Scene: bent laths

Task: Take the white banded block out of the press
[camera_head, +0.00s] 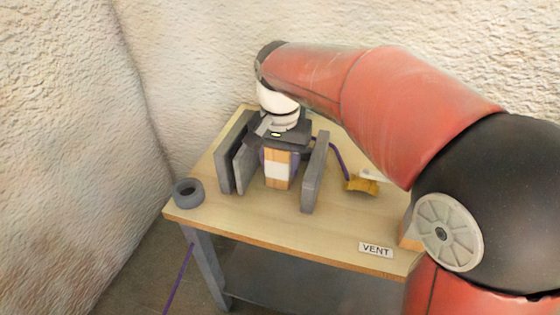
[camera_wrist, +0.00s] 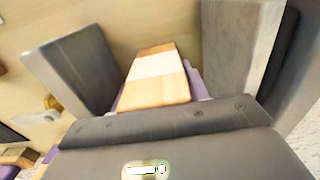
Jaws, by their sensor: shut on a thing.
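The white banded block (camera_head: 278,170) is pale wood with a white band around its middle. It stands upright between the grey plates of the press, with a gap visible on each side in the head view. The press shows as a right plate (camera_head: 315,172) and two close-set left plates (camera_head: 229,152). My gripper (camera_head: 278,153) comes down from above and is shut on the block's upper part. In the wrist view the block (camera_wrist: 157,78) lies between purple finger edges, and its near end is hidden by my gripper's body. I cannot tell whether it touches the table.
A dark ring (camera_head: 188,193) lies at the left edge. A yellow thing with a white part (camera_head: 362,184) lies right of the press, near a purple cord (camera_head: 340,160). A VENT label (camera_head: 376,249) marks the front edge.

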